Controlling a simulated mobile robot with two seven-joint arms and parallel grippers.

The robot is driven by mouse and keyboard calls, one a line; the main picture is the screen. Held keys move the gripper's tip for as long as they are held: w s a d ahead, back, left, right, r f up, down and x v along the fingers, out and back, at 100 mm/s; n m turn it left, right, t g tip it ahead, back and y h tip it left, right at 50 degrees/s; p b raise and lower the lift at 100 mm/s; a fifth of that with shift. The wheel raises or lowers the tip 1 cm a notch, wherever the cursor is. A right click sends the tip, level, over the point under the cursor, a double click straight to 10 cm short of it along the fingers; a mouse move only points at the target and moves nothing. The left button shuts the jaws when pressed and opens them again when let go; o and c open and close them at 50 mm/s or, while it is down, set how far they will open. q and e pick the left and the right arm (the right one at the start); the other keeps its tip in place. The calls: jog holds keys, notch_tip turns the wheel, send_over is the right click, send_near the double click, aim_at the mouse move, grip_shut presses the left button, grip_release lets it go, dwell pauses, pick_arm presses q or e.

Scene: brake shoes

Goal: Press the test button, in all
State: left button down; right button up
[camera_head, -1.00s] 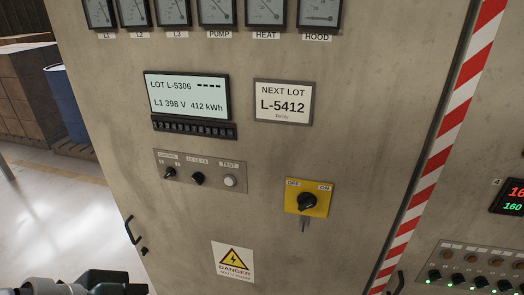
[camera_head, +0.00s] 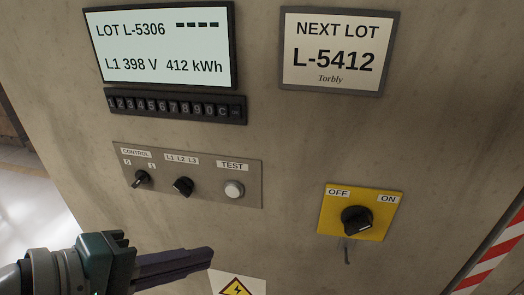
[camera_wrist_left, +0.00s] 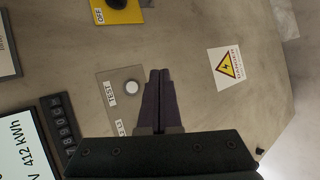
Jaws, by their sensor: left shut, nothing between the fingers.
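The white round test button (camera_head: 234,190) sits under the TEST label at the right end of a grey control plate (camera_head: 210,200) on the cabinet front. It also shows in the left wrist view (camera_wrist_left: 131,87), just left of the fingertips. My left gripper (camera_head: 210,252) is shut and empty, its dark fingers together. In the head view its tips are below the button and apart from it in the picture. The gap between fingertips and panel is hard to judge. My right gripper is not in view.
A CONTROL switch (camera_head: 141,178) and an L1 L2 L3 knob (camera_head: 183,186) share the plate. A yellow OFF/ON switch (camera_head: 357,219) is to the right. Above are a display (camera_head: 160,45), a keypad (camera_head: 175,106) and a NEXT LOT sign (camera_head: 335,50). A danger label (camera_head: 238,284) is below.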

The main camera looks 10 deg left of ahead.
aim_at(233, 191)
pick_arm(q)
jog(key=w+b, duration=0.4)
jog(key=w, duration=0.5)
jog(key=shift+d, duration=0.15)
dwell(2.0)
jog(key=shift+w, duration=0.35)
